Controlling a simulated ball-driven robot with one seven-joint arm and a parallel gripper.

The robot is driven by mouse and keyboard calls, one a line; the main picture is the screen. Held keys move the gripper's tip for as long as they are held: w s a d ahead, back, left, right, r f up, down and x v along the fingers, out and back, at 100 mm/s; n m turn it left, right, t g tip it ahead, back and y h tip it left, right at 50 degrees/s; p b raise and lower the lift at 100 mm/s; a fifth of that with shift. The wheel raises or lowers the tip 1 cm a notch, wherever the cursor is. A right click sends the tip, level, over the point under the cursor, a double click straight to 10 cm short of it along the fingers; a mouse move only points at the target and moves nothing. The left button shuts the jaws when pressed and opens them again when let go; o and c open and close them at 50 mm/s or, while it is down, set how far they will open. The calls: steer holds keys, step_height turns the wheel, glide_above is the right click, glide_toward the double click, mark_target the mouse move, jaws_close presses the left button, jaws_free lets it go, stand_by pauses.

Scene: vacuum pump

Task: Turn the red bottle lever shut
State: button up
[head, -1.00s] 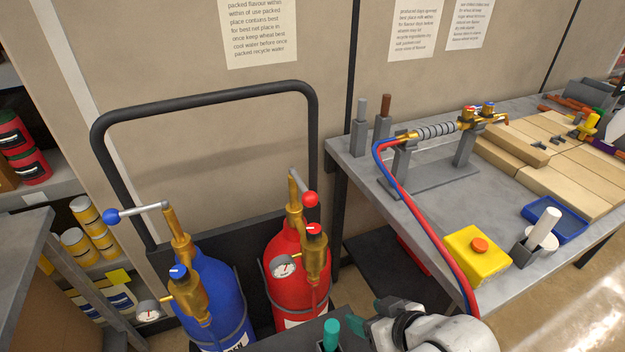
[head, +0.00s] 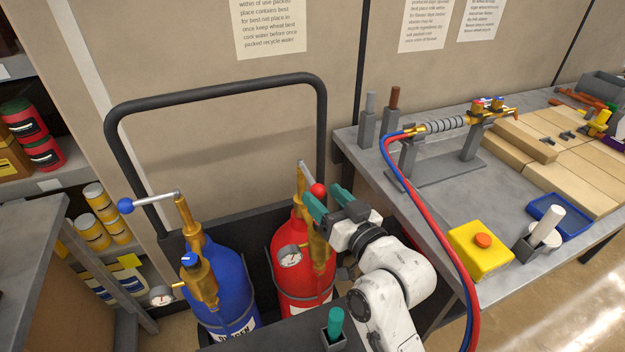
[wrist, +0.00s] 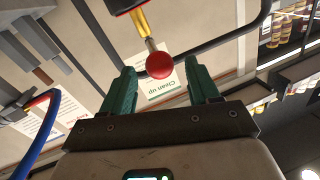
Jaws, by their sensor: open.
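The red bottle (head: 286,250) stands in a dark cart at the middle of the head view, with a brass valve stem and a gauge. Its lever is a short grey rod ending in a red ball (head: 318,190), which points toward the front right. My gripper (head: 326,200) is open, its green fingers beside the ball and in front of the brass valve. In the wrist view the red ball (wrist: 159,65) shows between the two fingertips, nearer the left one, and the gripper (wrist: 163,76) holds nothing. I cannot tell whether a finger touches the ball.
A blue bottle (head: 228,285) with a blue-ball lever (head: 126,205) stands to the left. The cart's black handle (head: 215,92) arches behind both bottles. A grey bench (head: 420,205) with a yellow box (head: 480,250) and red and blue hoses (head: 440,230) is on the right.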

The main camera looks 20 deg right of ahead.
mark_target(313, 183)
steer(key=shift+w+a+p, duration=0.25)
steer(key=shift+w, duration=1)
steer(key=shift+w+a+p, duration=0.2)
steer(key=shift+w+a, duration=0.05)
steer(key=shift+w, duration=1)
steer(key=shift+c, duration=0.3)
jaws_close()
